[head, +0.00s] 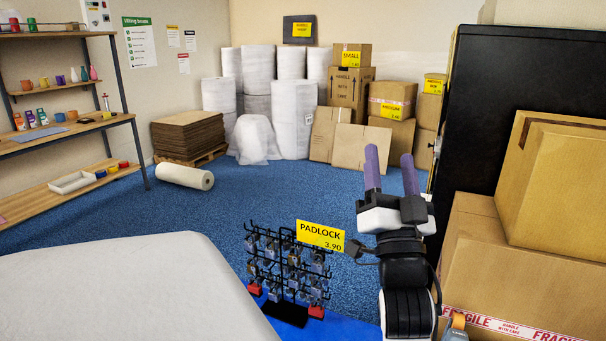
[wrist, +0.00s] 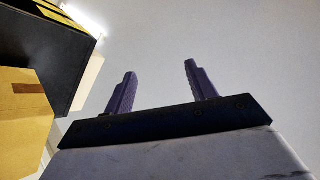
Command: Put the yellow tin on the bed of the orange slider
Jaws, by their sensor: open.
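My gripper (head: 391,166) is raised at the right of the head view, its two purple fingers apart with nothing between them. In the wrist view my gripper (wrist: 160,80) is also open and empty, against a plain grey surface. I cannot make out an orange slider in either view.
The wooden shelf (head: 70,128) holds several small goods and a white tray (head: 73,182). A padlock rack (head: 290,265) stands beside a pale surface (head: 120,290) in front. Cartons (head: 560,190) and a black cabinet (head: 490,110) crowd the right. Blue floor (head: 270,195) is open mid-room.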

